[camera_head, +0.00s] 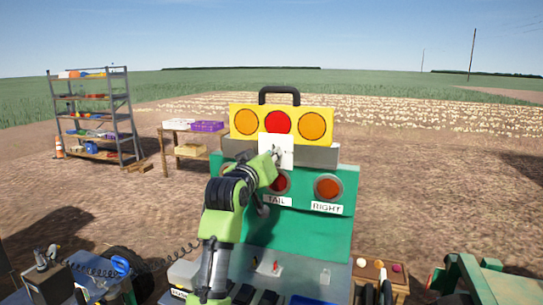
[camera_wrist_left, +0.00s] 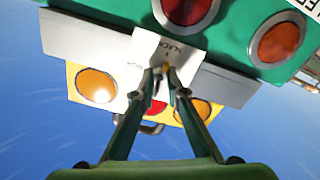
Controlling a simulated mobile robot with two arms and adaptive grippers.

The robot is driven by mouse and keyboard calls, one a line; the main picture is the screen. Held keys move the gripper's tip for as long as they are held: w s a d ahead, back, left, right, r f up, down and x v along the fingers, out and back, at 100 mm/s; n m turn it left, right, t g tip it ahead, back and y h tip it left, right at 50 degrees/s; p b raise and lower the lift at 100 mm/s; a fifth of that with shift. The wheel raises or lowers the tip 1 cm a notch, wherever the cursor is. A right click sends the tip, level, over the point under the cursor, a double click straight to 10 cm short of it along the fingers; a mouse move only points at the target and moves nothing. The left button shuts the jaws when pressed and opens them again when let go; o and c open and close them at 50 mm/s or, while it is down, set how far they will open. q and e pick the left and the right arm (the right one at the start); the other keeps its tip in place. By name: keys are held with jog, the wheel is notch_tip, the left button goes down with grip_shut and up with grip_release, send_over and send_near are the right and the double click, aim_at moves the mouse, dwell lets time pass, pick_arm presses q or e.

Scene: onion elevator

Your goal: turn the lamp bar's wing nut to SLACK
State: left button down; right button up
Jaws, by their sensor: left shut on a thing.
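The yellow lamp bar (camera_head: 282,123) with a black handle stands on top of the green board (camera_head: 320,225). A white plate (camera_head: 287,150) hangs at its front middle and bears the wing nut (camera_head: 277,151). My left gripper (camera_head: 275,157) reaches up from below and is shut on the wing nut. In the left wrist view the fingertips (camera_wrist_left: 163,72) close around the nut, hiding most of it, against the white plate (camera_wrist_left: 145,47). Small lettering there is upside down and hard to read. Two dark fingers of my right gripper (camera_head: 378,292) show apart at the lower right.
Red lamps and the labels TAIL (camera_head: 277,201) and RIGHT (camera_head: 327,208) are on the board below. A brown tray (camera_head: 398,282) stands lower right. A shelf rack (camera_head: 95,115) and a wooden table (camera_head: 190,142) stand behind on the left, on open soil.

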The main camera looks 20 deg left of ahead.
pick_arm(q)
jog(key=shift+f, duration=0.15)
jog(key=c, duration=2)
grip_release()
jog(key=shift+c, duration=0.2)
jog(key=s, duration=1.2)
jog(key=shift+a, duration=0.2)
